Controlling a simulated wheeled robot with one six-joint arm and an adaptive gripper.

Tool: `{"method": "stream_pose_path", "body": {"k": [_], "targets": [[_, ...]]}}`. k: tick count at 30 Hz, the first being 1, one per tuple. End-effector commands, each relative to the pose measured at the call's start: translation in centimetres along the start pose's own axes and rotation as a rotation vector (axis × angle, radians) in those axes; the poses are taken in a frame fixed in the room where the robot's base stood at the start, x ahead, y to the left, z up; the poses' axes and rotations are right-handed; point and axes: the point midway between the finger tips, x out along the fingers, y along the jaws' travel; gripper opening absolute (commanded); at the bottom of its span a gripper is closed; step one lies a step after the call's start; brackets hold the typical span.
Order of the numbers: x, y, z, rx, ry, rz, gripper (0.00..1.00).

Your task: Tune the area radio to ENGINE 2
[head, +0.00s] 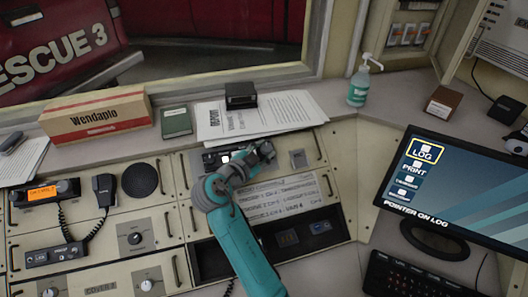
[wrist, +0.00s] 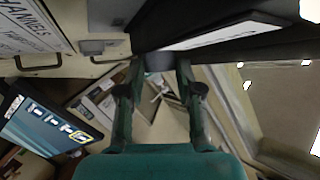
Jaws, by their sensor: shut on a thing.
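A radio with a lit orange display (head: 43,193) is set in the left of the console; its text is too small to read surely. Another small panel unit with a pale lit spot (head: 224,157) is in the middle section, partly hidden by my arm. My gripper (head: 266,152) is at this unit's right side, low over the panel. In the wrist view my gripper (wrist: 158,66) has its two fingers closed on a grey knob-like part (wrist: 158,61). Most of that part is hidden in the head view. A printed channel list (head: 290,193) lies just below the gripper.
A black box (head: 241,95) and papers (head: 280,112) lie behind the gripper. A hand microphone (head: 104,188) hangs by its coiled cord at left. Panel handles stick up around the arm. A monitor (head: 460,190) stands right; a sanitizer bottle (head: 359,87) stands behind.

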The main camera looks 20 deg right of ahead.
Motion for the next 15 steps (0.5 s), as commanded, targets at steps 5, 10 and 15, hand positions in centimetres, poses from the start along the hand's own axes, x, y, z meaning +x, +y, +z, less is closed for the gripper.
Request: {"method": "stream_pose_path", "body": {"k": [5,10,15], "targets": [[0.05,-0.22,0.02,0.051,0.005,0.080,0.00],[0.06,-0.28,0.07,0.081,0.008,0.126,0.00],[0.08,-0.26,0.12,0.093,0.009,0.148,0.00]]}}
